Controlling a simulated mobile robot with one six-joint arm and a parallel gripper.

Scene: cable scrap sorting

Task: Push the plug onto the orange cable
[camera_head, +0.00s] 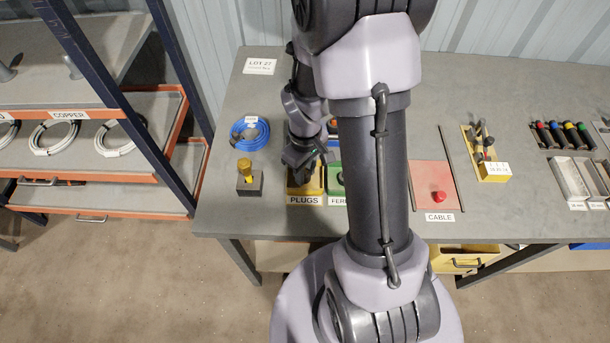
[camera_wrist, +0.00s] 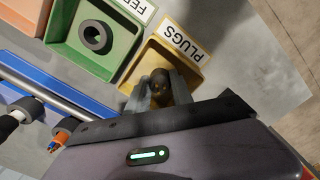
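The yellow bin labelled PLUGS (camera_head: 305,200) stands at the table's front, partly behind my arm; it also shows in the wrist view (camera_wrist: 146,59). My gripper (camera_head: 297,165) points down into this bin. In the wrist view its two fingers (camera_wrist: 160,93) stand on either side of a dark plug (camera_wrist: 161,78). I cannot tell whether they press on it. The orange cable end (camera_wrist: 57,141) shows small at the lower left of the wrist view, beside a dark round fitting, apart from the plug.
A green FERRULES-side bin (camera_wrist: 83,48) with a dark ring stands beside the plugs bin. A coiled blue cable (camera_head: 249,134) and a dark block with a yellow piece (camera_head: 244,169) are left. A red plate (camera_head: 432,178), a yellow tool holder (camera_head: 470,158) and trays are right.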

